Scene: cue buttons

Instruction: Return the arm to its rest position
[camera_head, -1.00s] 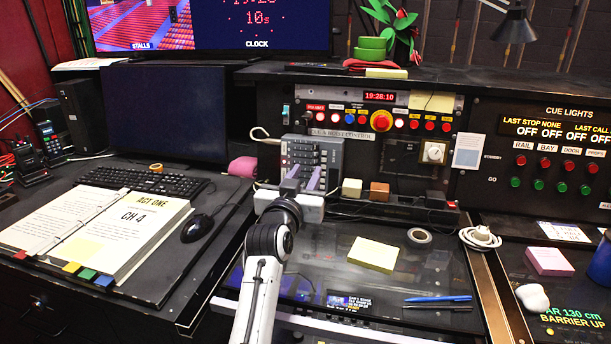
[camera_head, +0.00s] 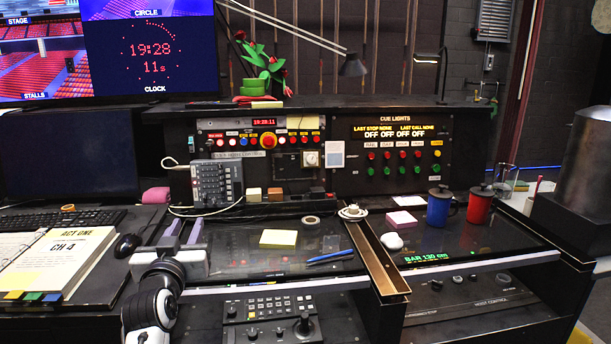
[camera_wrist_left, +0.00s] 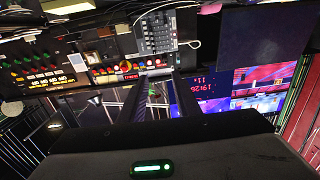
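My left gripper (camera_head: 184,232) stands over the left part of the desk, in front of the grey keypad box (camera_head: 215,185). Its two fingers point away from me and are apart, with nothing between them. In the left wrist view the two dark fingers (camera_wrist_left: 160,98) also show apart and empty. The button panel (camera_head: 225,132) with its red, white and blue buttons is beyond the gripper, clear of it. The cue lights panel (camera_head: 400,185) with red and green buttons is to the right. My right gripper is not in view.
An open script book (camera_head: 65,262) and a mouse (camera_head: 128,245) lie left of my arm. A yellow note pad (camera_head: 278,238), blue pens (camera_head: 330,257), a blue mug (camera_head: 438,208) and a red mug (camera_head: 480,206) are to the right. A joystick panel (camera_head: 270,318) is below the desk top.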

